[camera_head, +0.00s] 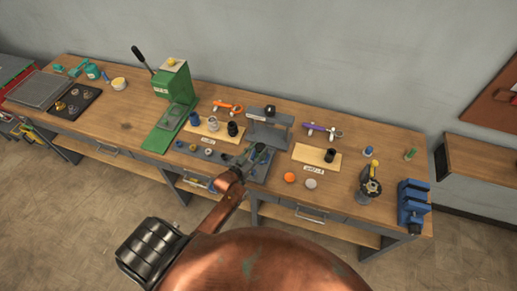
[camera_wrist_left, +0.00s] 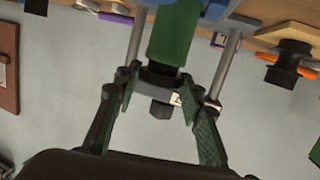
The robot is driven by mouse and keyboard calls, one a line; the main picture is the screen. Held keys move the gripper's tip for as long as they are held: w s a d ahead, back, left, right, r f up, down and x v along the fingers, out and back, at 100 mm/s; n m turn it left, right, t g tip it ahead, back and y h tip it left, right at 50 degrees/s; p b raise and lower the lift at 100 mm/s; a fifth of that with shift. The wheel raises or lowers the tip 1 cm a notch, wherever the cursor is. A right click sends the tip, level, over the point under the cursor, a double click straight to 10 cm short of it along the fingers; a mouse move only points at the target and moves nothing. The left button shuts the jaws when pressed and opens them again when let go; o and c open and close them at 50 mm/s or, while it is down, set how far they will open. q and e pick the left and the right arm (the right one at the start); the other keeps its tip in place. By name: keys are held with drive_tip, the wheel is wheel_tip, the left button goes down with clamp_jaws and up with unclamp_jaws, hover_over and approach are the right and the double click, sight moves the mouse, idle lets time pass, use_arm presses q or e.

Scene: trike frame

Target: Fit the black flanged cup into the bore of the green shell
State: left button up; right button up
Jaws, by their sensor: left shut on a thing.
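In the left wrist view, which looks upside down, the green shell (camera_wrist_left: 177,32) stands between two metal posts on a blue base. The black flanged cup (camera_wrist_left: 160,78) is at the shell's free end, its dark flange between my left fingertips. How deep it sits in the bore is hidden. My left gripper (camera_wrist_left: 160,90) is shut on the cup, one finger each side. In the head view my left gripper (camera_head: 254,153) is over the fixture in the middle of the bench and hides the shell and cup. My right gripper is not in view.
A grey gantry (camera_head: 270,128) stands just behind my left gripper. A green lever press (camera_head: 174,95) is to its left. Pale boards with dark cups lie either side, the right one being this board (camera_head: 306,153). A blue vise (camera_head: 412,203) is at the bench's right end.

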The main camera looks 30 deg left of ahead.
use_arm(q)
drive_tip(key=o, duration=1.3)
drive_tip(key=shift+f, duration=0.1)
drive_tip(key=s+r, duration=0.2)
drive_tip(key=s, duration=0.9)
drive_tip(key=shift+s+a+r, duration=0.15)
drive_tip(key=shift+s+r, duration=0.1)
drive_tip(key=shift+s, duration=0.15)
